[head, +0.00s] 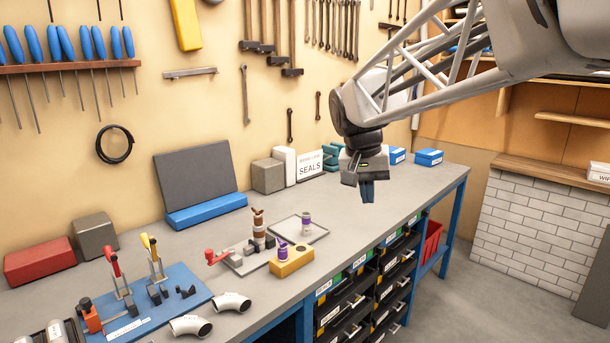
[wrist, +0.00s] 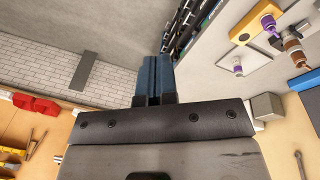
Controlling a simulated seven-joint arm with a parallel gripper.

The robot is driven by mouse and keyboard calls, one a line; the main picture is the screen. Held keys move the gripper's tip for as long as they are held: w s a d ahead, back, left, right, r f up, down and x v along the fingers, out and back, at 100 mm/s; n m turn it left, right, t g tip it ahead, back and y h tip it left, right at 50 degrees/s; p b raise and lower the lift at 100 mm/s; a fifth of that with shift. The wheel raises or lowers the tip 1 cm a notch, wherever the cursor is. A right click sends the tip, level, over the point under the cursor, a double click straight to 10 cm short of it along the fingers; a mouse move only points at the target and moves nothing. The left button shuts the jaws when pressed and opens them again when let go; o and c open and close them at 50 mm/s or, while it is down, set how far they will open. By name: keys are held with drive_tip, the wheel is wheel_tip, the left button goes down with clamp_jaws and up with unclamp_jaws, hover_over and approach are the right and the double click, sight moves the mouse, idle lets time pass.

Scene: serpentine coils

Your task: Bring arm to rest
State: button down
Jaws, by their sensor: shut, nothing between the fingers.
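My gripper (head: 367,191) hangs over the right part of the workbench, with its blue fingers pointing down and together. It is clear of the bench top and holds nothing. In the wrist view the two blue fingers (wrist: 153,75) lie side by side. The grey workbench (head: 370,212) runs along the wall. A purple-and-white piece (head: 306,222) stands on a grey tray (head: 316,236). A second purple piece (head: 282,250) stands in a yellow block (head: 293,263). A brown stacked piece (head: 259,230) stands behind the yellow block.
A SEALS sign (head: 310,166) and two blue boxes (head: 429,157) stand along the back of the bench. A blue fixture board (head: 160,300) with red- and yellow-handled clamps and white pipe elbows (head: 231,302) are at the front left. Drawers (head: 342,305) sit under the bench. Tools hang on the wall.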

drive_tip(key=s+d+f+n, duration=0.1)
drive_tip(key=s+f, duration=0.3)
drive_tip(key=s, duration=0.5)
drive_tip(key=s+d+f+t+y, duration=0.1)
drive_tip(key=s+f, duration=0.4)
drive_tip(key=s, duration=0.5)
drive_tip(key=s+d+f+n, duration=0.1)
drive_tip(key=s+d+f, duration=0.2)
drive_tip(key=s, duration=0.6)
drive_tip(key=shift+s+d+f+n+t+y, duration=0.3)
drive_tip(key=shift+s+f+t+y, duration=0.1)
drive_tip(key=shift+f, duration=0.45)
